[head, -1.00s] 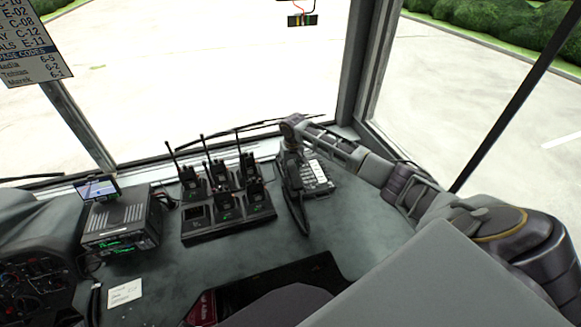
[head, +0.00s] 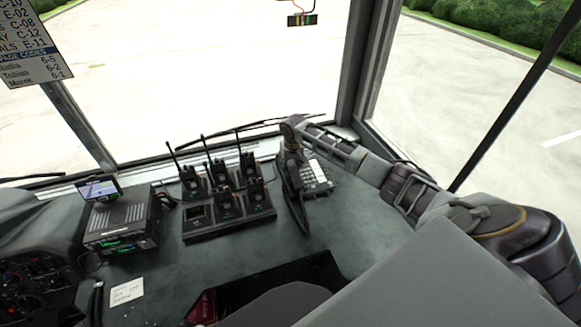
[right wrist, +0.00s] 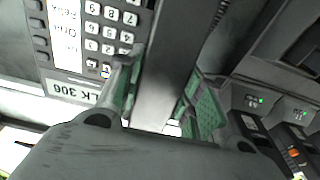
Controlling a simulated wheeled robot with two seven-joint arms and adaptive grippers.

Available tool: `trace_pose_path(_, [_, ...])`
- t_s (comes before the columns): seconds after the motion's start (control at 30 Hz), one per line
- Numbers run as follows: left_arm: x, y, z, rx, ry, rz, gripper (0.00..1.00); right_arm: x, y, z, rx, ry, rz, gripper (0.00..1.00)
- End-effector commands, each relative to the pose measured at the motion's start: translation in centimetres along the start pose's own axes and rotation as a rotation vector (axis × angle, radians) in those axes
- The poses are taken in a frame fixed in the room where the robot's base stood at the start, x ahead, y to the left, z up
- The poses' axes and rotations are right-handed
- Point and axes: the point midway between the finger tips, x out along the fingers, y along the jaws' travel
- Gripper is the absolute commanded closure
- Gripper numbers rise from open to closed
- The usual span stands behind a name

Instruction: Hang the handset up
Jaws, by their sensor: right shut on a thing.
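The dark handset (head: 297,205) is in my right gripper (head: 291,160), beside the left side of the desk phone's base (head: 318,176). Its lower end points toward the front of the dash. In the right wrist view, the handset (right wrist: 163,70) runs as a grey bar between the two green-padded fingers, and the right gripper (right wrist: 160,98) is shut on it. The phone's keypad and label strip (right wrist: 75,45) show just left of the handset there. The phone's cradle is mostly hidden, and I cannot tell whether the handset touches it. My left gripper is out of view.
A charger rack (head: 228,228) with several radios stands close left of the handset. A radio console with a small screen (head: 122,225) is further left. A paper note (head: 127,292) lies near the front. The windscreen post rises behind the phone. Bare dash lies in front of the rack.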

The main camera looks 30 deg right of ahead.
Motion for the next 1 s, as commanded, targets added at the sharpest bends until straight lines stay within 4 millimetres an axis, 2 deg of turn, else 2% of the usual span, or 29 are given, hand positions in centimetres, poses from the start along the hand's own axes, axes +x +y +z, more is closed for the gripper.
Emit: trace_pose_path(1.0, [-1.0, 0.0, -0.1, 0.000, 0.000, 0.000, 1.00, 0.0, -0.1, 0.0, 0.000, 0.000, -0.001, 0.92])
